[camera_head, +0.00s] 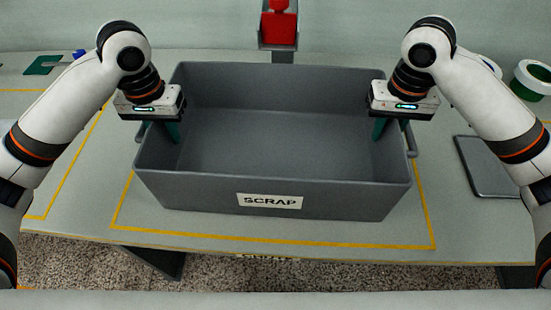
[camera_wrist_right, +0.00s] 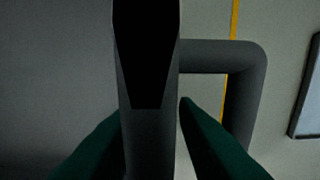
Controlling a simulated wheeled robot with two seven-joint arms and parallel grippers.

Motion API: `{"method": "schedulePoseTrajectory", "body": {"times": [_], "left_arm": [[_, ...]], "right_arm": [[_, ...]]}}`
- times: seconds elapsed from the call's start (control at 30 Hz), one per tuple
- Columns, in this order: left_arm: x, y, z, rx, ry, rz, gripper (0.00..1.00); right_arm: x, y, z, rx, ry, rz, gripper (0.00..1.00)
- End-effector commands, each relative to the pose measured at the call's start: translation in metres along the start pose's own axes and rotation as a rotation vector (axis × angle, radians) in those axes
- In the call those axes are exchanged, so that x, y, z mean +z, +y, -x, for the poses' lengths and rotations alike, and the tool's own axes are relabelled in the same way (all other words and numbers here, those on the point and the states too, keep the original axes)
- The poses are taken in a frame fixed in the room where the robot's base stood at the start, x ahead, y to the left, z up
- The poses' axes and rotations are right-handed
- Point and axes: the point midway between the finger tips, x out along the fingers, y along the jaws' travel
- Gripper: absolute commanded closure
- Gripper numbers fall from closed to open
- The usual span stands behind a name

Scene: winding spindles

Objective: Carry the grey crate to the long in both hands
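The grey crate (camera_head: 275,188), an open bin labelled SCRAP, stands level on the table and is empty. My left gripper (camera_head: 160,130) is at its left wall, with one green finger inside the crate and one outside. My right gripper (camera_head: 392,127) straddles the right wall the same way. In the right wrist view, the crate wall (camera_wrist_right: 150,140) runs between the two green fingers of my right gripper (camera_wrist_right: 152,112), with a narrow gap at the outer finger. The crate's right side handle (camera_wrist_right: 240,95) lies outside that finger. The fingertips of the left gripper are partly hidden.
Yellow lines (camera_head: 270,243) mark a rectangle around the crate on the table. A red object on a grey stand (camera_head: 278,38) is behind it. A dark flat tray (camera_head: 490,167) lies at right, a green and white tub (camera_head: 533,80) beyond it. A green piece (camera_head: 43,65) lies far left.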

Motion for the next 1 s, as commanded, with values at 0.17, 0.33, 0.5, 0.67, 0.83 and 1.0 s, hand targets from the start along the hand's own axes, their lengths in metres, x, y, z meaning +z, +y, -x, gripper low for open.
{"method": "schedulePoseTrajectory", "body": {"times": [0.17, 0.33, 0.5, 0.67, 0.83, 1.0], "left_arm": [[0.0, -0.001, 0.0, -0.001, 0.001, -0.001, 0.73], [0.0, -0.001, 0.004, -0.001, -0.001, -0.003, 0.73], [0.001, 0.0, 0.027, 0.001, -0.006, -0.001, 0.73], [0.001, 0.001, 0.06, 0.002, -0.008, -0.001, 0.73], [0.001, 0.0, 0.091, 0.001, -0.005, 0.0, 0.73], [0.0, 0.0, 0.112, 0.0, -0.003, 0.0, 0.73]], "right_arm": [[0.0, 0.001, 0.001, 0.001, -0.001, 0.001, 0.73], [0.0, 0.001, 0.001, 0.002, -0.001, 0.001, 0.73], [0.0, 0.001, 0.001, 0.002, -0.001, 0.001, 0.73], [0.0, 0.001, 0.001, 0.002, -0.001, 0.002, 0.73], [0.0, 0.001, 0.0, 0.002, -0.001, 0.002, 0.73], [0.0, 0.001, 0.0, 0.002, 0.0, 0.001, 0.73]]}}
